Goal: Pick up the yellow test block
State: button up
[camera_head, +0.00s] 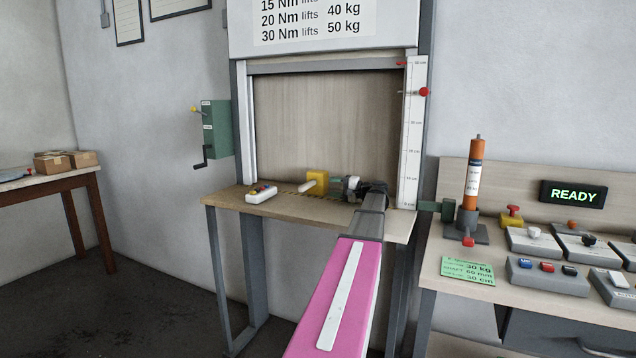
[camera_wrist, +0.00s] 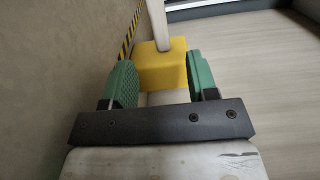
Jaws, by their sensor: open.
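The yellow test block (camera_head: 317,182) sits on the wooden bench under the raised shutter. A pale rod sticks out from it. In the wrist view the block (camera_wrist: 162,66) lies ahead of the fingertips, roughly centred between them, with its near end close to the fingers. My gripper (camera_wrist: 158,78) has green pads and is open, one finger on each side of the gap. I cannot tell whether the pads touch the block. In the head view my pink arm reaches up to the bench, and the gripper (camera_head: 345,187) is just right of the block.
A white scale (camera_head: 411,140) stands at the opening's right. A green crank box (camera_head: 216,129) is on the left. The right bench (camera_head: 450,262) holds an orange cylinder (camera_head: 473,172) and button boxes.

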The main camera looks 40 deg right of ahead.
aim_at(313, 184)
jog(key=x, duration=1)
jog(key=shift+w, duration=0.5)
grip_shut()
